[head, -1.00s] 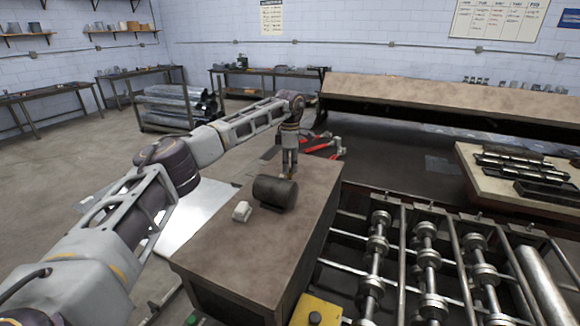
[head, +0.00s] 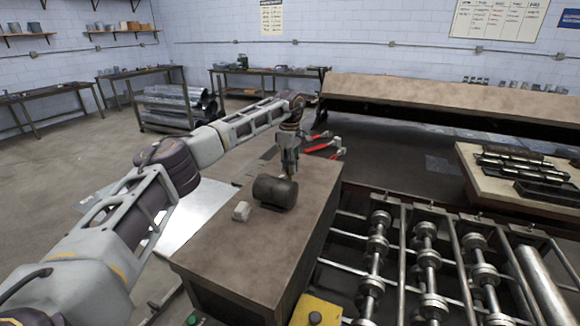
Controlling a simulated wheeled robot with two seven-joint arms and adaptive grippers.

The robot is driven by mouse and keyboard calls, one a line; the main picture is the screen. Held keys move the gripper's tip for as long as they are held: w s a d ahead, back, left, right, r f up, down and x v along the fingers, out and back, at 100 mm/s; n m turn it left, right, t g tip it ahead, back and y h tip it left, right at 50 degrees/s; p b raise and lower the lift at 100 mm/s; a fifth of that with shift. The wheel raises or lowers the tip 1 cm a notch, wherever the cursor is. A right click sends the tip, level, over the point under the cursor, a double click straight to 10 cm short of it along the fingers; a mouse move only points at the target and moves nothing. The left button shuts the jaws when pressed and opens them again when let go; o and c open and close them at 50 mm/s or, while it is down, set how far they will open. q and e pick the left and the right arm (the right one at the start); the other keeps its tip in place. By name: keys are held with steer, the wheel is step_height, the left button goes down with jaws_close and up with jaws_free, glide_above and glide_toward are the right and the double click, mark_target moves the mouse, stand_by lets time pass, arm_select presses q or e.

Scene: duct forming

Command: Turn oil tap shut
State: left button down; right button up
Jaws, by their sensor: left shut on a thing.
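A dark oil drum (head: 275,193) lies on its side on the brown bench (head: 250,248). My left gripper (head: 289,172) points down just behind the drum's right end. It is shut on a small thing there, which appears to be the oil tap. The tap itself is hidden by the fingers and the drum, so I cannot tell how far it is turned. My right gripper is out of view.
Red-handled tools (head: 320,146) lie at the bench's far end. A roller machine (head: 425,265) stands to the right. The bench's near part is clear.

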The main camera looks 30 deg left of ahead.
arm_select(q)
steer(key=shift+w+r, duration=0.1)
steer(key=shift+r, duration=0.05)
steer(key=c, duration=1.5)
jaws_free()
steer(key=shift+c, duration=0.2)
step_height(320, 180, up, 12)
steer(key=shift+f, duration=0.2)
